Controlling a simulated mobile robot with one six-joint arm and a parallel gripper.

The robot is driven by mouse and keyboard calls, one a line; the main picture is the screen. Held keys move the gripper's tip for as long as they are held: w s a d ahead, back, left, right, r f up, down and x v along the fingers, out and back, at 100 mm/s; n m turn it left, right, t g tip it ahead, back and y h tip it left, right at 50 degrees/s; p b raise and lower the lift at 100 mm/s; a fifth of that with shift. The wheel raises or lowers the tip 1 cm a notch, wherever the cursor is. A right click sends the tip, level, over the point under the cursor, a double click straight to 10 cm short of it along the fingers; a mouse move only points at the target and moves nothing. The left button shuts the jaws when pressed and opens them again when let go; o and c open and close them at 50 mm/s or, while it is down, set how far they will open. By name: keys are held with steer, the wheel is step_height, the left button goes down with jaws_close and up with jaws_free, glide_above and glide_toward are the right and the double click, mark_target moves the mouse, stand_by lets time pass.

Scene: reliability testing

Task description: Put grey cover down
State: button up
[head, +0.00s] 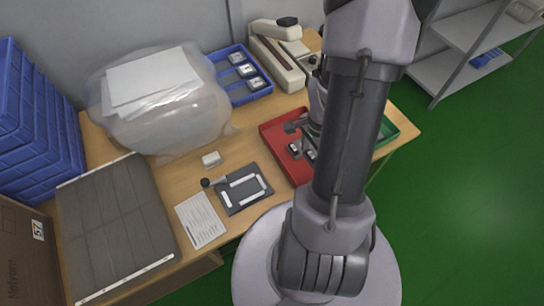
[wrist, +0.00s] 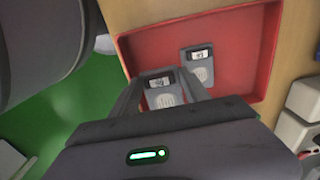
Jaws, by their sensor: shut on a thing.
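My gripper (wrist: 163,90) is over the red tray (wrist: 150,45), its two fingers shut on the sides of a grey piece (wrist: 160,80) with a small display window and a round ribbed patch. I take this piece to be the grey cover. I cannot tell whether its underside touches the tray floor. A second, similar grey piece (wrist: 199,66) lies in the tray just to the right of it and farther from my gripper. In the head view the red tray (head: 270,131) is partly hidden behind my arm.
A blue bin (head: 226,79) with several pieces and a cream press (head: 277,62) stand behind. A green tray (head: 386,132) is at right.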

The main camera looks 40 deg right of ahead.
steer(key=b, duration=0.3)
glide_above(274, 139)
steer(key=shift+s+d+f, duration=0.1)
steer(key=shift+d+f, duration=0.05)
steer(key=shift+f, duration=0.7)
steer(key=shift+f+b, duration=0.95)
steer(key=shift+f, duration=0.9)
steer(key=o, duration=1.1)
